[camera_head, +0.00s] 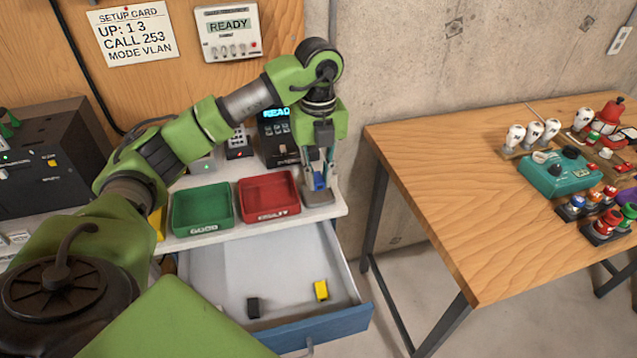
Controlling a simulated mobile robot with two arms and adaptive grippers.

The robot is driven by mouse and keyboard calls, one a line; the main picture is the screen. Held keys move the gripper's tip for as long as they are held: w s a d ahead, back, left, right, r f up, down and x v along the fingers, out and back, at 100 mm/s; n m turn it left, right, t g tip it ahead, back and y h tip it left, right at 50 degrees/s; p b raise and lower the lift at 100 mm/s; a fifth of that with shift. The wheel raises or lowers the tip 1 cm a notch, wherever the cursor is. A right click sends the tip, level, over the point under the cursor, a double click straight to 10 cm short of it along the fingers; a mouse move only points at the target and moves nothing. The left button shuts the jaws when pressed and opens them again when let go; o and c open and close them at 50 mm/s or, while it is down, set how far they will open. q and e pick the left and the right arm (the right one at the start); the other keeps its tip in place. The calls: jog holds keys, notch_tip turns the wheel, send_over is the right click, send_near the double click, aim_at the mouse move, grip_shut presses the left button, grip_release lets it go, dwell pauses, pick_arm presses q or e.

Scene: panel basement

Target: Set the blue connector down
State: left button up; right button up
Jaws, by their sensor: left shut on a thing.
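The blue connector (319,182) is a small blue piece between the fingers of my left gripper (319,176). The gripper points down and is shut on it. They are at the right end of the white shelf, just right of the red tray (268,196). The gap between the connector and the shelf top is too small to judge, so I cannot tell if it touches. My right gripper is not in view.
A green tray (201,226) stands left of the red tray. Below, an open drawer (345,310) holds a yellow piece (321,290) and a black piece (253,307). A wooden table (450,190) at right carries a teal device (560,173); its near left part is clear.

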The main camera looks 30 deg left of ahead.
aim_at(318, 180)
pick_arm(q)
notch_tip(318, 180, down, 3)
jog(key=shift+r+p, duration=0.1)
jog(key=shift+p, duration=0.4)
